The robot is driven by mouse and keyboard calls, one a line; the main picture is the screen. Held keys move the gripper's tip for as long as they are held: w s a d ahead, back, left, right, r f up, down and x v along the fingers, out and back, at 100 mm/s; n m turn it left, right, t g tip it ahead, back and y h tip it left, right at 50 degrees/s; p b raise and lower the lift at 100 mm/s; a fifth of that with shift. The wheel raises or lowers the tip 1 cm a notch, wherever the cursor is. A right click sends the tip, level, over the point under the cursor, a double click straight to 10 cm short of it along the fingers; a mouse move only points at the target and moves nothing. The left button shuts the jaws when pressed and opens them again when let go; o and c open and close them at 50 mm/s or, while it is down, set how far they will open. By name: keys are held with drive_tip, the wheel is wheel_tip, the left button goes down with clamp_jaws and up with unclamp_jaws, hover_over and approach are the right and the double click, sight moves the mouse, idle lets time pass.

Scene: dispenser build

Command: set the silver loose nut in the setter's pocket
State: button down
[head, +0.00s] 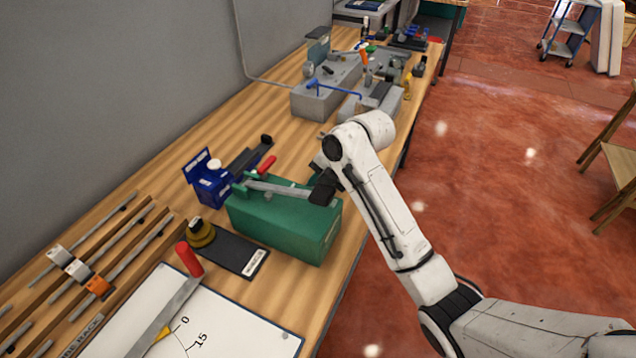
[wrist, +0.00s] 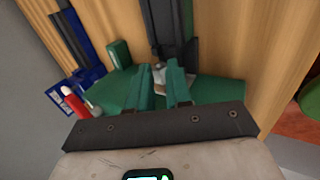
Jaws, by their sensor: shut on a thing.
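My gripper (wrist: 159,68) shows in the wrist view as two green fingers close together over the green block. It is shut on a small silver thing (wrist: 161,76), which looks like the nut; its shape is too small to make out. In the head view my arm hides most of the gripper, behind the green block's right end. The green block (head: 285,232), probably the setter, has a silver lever bar with a dark end (head: 322,189) on top. It also shows in the wrist view (wrist: 215,92). I cannot make out its pocket.
A blue device (head: 213,187) and a red-handled tool (head: 266,164) stand behind the block. A black plate with a brass knob (head: 202,232) lies to its left. Grey fixtures (head: 325,98) stand farther along the bench. Bare wood shows between them.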

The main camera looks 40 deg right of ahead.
drive_tip(key=shift+f, duration=0.2)
drive_tip(key=c, duration=0.6)
unclamp_jaws()
drive_tip(key=shift+c, duration=0.2)
drive_tip(key=shift+r, duration=0.15)
wheel_tip(320, 180, up, 7)
drive_tip(key=p, duration=0.5)
idle(0.5)
idle(0.6)
